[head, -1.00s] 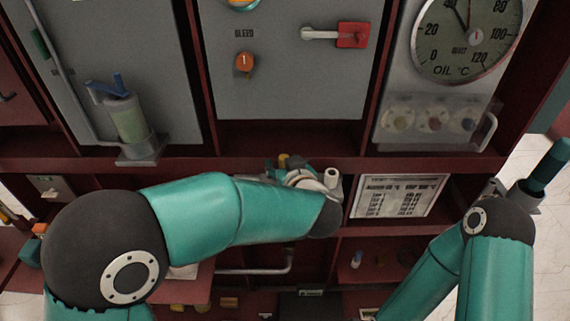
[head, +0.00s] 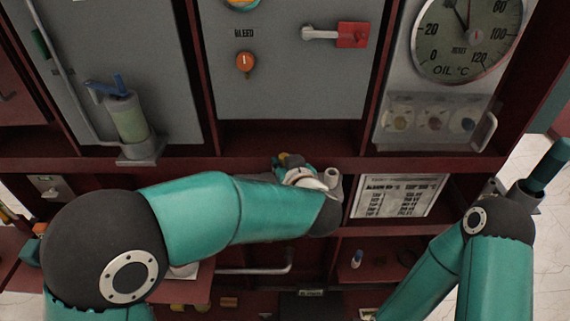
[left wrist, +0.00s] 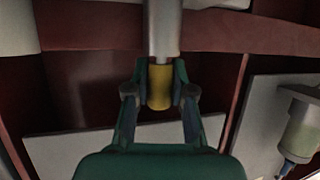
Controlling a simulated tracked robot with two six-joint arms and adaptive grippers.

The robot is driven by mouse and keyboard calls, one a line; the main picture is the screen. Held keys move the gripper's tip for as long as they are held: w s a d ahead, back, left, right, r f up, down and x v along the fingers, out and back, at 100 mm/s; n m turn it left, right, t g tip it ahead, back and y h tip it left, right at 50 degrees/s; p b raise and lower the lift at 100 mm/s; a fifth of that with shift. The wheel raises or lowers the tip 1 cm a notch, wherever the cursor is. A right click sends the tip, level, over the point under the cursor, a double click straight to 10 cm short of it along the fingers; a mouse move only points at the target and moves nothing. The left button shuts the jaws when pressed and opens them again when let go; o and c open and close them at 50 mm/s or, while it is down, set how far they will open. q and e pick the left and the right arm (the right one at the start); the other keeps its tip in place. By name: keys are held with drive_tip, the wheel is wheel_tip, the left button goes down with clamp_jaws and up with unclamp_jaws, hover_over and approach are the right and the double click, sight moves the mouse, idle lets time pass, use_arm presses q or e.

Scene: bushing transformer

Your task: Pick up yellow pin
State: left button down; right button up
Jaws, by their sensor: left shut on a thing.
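The yellow pin (left wrist: 160,88) shows in the left wrist view as a short yellow cylinder at the end of a grey metal rod (left wrist: 163,30). My left gripper (left wrist: 160,95) is shut on the yellow pin, with one finger on each side of it. In the head view the left gripper (head: 286,162) is small and partly hidden behind my own forearm, near the dark red crossbeam. I cannot make out the pin clearly there. My right arm shows at the right, but its gripper is not clearly seen.
The oil gauge (head: 466,38) is at upper right. A white label plate (head: 399,196) is right of the left gripper. A dark red crossbeam (head: 420,167) runs across.

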use_arm(q)
wheel_tip(320, 180, up, 20)
drive_tip(key=p, duration=0.3)
drive_tip(key=shift+f, duration=0.1)
